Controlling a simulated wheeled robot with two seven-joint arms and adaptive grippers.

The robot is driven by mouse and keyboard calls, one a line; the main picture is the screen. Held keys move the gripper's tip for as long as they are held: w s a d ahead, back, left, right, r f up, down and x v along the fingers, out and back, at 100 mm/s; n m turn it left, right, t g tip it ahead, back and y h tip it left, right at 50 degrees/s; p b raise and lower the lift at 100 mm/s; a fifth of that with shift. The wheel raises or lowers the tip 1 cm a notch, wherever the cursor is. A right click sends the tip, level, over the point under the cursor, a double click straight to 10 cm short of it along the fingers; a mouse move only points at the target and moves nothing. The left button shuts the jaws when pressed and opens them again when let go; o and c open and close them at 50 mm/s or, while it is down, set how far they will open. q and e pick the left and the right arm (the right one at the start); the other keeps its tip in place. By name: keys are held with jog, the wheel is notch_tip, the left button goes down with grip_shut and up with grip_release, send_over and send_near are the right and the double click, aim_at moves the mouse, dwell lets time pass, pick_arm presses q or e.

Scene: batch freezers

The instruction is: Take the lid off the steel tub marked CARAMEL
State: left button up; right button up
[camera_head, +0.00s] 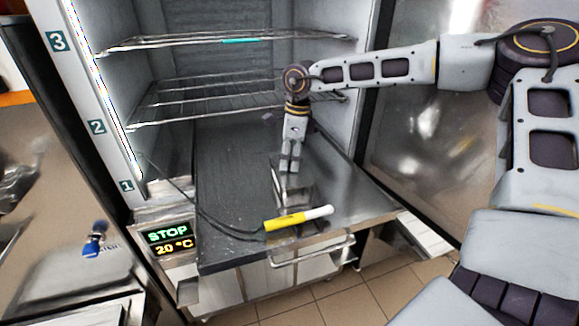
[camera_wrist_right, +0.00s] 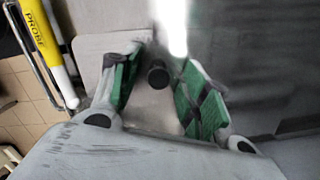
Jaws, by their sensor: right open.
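My right gripper (camera_head: 289,167) points down over a small steel tub (camera_head: 298,196) on the dark worktop. In the right wrist view its green-padded fingers (camera_wrist_right: 157,88) are open, one on each side of a dark round knob (camera_wrist_right: 157,77). The knob sits on a pale steel lid (camera_wrist_right: 150,106). The fingers look apart from the knob, with a gap on both sides. The gripper hides part of the tub in the head view. I cannot read a CARAMEL mark in either view. My left gripper is not in view.
A yellow and white probe (camera_head: 285,221) with a dark cable lies in front of the tub; it also shows in the right wrist view (camera_wrist_right: 42,40). Wire racks (camera_head: 230,93) hang above the dark worktop (camera_head: 225,165). A display (camera_head: 168,240) reads STOP, 20 °C. The worktop left of the tub is mostly clear.

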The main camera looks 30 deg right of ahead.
aim_at(290, 158)
dwell(0.3)
grip_shut()
dwell(0.3)
notch_tip(290, 158, up, 10)
dwell(0.7)
dwell(0.4)
